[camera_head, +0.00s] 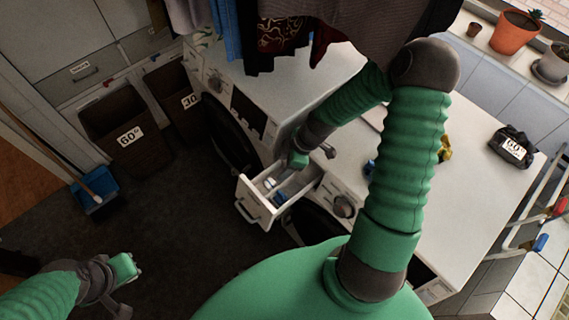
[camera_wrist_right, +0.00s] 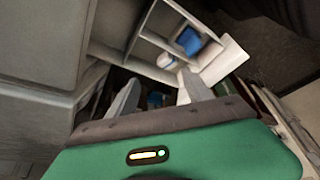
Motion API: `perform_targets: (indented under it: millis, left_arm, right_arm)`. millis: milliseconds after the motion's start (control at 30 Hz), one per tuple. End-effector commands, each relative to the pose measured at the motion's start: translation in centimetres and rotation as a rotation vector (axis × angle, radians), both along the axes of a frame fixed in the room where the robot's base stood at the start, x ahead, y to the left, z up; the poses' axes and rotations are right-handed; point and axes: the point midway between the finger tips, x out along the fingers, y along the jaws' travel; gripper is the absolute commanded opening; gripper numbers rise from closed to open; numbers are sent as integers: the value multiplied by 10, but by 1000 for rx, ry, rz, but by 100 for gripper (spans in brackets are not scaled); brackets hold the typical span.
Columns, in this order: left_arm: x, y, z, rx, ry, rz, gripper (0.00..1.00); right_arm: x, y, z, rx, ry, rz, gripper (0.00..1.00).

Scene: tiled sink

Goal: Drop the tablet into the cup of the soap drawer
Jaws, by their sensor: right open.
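The soap drawer (camera_head: 257,207) is pulled out of the front washing machine, and its compartments also show in the right wrist view (camera_wrist_right: 135,52). A small white rounded piece (camera_wrist_right: 166,61), possibly the tablet, and a blue piece (camera_wrist_right: 187,41) lie in the drawer. In the head view a white-and-blue piece (camera_head: 270,183) shows there. My right gripper (camera_head: 296,163) is over the drawer's inner end. In its wrist view its two grey fingers (camera_wrist_right: 158,97) are apart, with a small dark blue patch visible between them; I cannot tell what it is. My left gripper (camera_head: 127,271) is low at the left, away from the drawer.
White machine tops (camera_head: 455,215) lie right of the drawer. Clothes (camera_head: 345,25) hang above. A dark labelled pack (camera_head: 512,147) sits at the right. Brown bins (camera_head: 125,138) and a blue dustpan (camera_head: 95,192) stand at the left. The dark floor left of the drawer is clear.

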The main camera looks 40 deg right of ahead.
Motion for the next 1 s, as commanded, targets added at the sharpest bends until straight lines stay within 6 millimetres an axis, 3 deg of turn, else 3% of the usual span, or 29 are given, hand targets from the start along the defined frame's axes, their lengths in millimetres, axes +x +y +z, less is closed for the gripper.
perform_targets:
  millis: [167, 267, 700, 833, 1000]
  left_arm:
    - [0, 0, -1, 0, 0, 0, 0]
    - [0, 0, -2, 0, 0, 0, 0]
    - [0, 0, 2, 0, 0, 0, 0]
    - [0, 0, 3, 0, 0, 0, 0]
    - [0, 0, 3, 0, 0, 0, 0]
  right_arm:
    - [-1, -3, 5, -2, -2, -2, 59]
    - [-5, -8, 19, -3, -5, -4, 59]
    - [-34, -44, 131, -4, 0, -3, 59]
    - [-39, -49, 148, -2, 1, -2, 59]
    - [-41, -50, 154, 1, 3, 1, 59]
